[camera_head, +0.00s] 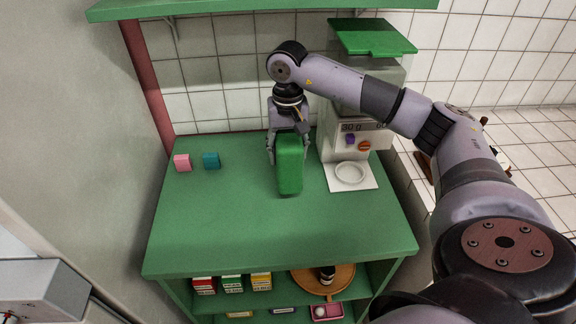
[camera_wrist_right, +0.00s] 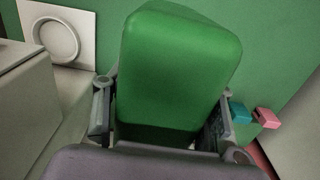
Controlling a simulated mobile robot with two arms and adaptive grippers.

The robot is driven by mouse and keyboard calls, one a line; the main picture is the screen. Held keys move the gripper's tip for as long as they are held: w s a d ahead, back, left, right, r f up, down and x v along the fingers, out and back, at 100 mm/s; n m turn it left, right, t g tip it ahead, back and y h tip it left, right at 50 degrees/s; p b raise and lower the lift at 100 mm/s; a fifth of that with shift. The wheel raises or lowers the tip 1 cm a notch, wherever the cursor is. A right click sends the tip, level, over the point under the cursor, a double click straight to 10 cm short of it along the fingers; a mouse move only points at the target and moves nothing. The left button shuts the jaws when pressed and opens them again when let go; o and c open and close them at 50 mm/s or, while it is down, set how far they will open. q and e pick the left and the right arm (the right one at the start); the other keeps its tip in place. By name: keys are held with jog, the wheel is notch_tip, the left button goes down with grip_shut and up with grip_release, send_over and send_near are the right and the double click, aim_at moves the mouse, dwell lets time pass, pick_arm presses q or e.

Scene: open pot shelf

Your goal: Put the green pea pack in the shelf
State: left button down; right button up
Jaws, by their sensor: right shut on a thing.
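My right gripper (camera_head: 285,148) is shut on a green pack with rounded edges (camera_head: 289,166). It holds the pack upright over the green counter top; I cannot tell whether the pack touches it. In the right wrist view the pack (camera_wrist_right: 178,68) fills the middle, between the two fingers (camera_wrist_right: 160,118). No label shows on the pack. Below the counter is an open green shelf (camera_head: 275,309), with a red pack (camera_head: 204,286), a green-and-white pack (camera_head: 232,284) and a yellow pack (camera_head: 261,282) in its upper level. My left gripper is not in view.
A pink cube (camera_head: 183,163) and a teal cube (camera_head: 211,160) lie on the counter (camera_head: 230,225) at left. A white dispenser (camera_head: 345,138) with a plate stands at right. A round wooden tray (camera_head: 345,279) occupies the shelf's right side. The counter's front is clear.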

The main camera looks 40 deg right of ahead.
jog(key=shift+f, duration=0.85)
notch_tip(320, 180, down, 4)
jog(key=shift+r+p, duration=0.15)
jog(key=shift+p, duration=0.4)
jog(key=shift+f, duration=0.25)
jog(key=o, duration=1.5)
jog(key=shift+o, duration=0.2)
